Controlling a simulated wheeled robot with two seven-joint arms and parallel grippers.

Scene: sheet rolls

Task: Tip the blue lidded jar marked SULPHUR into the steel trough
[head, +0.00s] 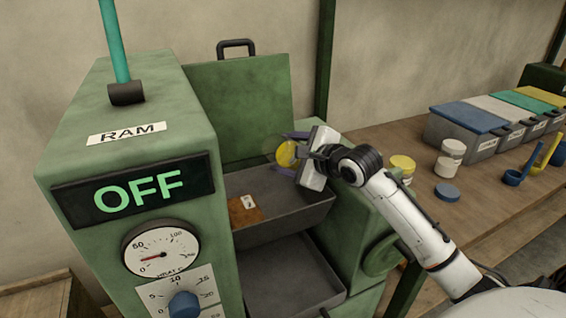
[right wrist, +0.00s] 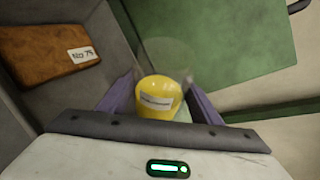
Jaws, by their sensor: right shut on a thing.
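My right gripper (head: 288,152) is shut on a clear jar with yellow contents (head: 286,154), above the far side of the grey steel trough (head: 290,190). In the right wrist view the jar (right wrist: 158,98) sits between the purple fingers of the gripper (right wrist: 160,105), with a pale label too small to read. Its clear part reaches beyond the yellow, and I see no lid on it. It looks tilted, but its exact angle is unclear. A loose blue lid (head: 447,193) lies on the bench. My left gripper is not in view.
A brown slab with a white tag (head: 244,212) lies in the trough. The green machine (head: 130,100) reading OFF stands left, with a raised green panel (head: 240,110) behind. A white-lidded jar (head: 450,158), yellow-lidded jar (head: 403,166) and lidded bins (head: 465,130) stand on the bench.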

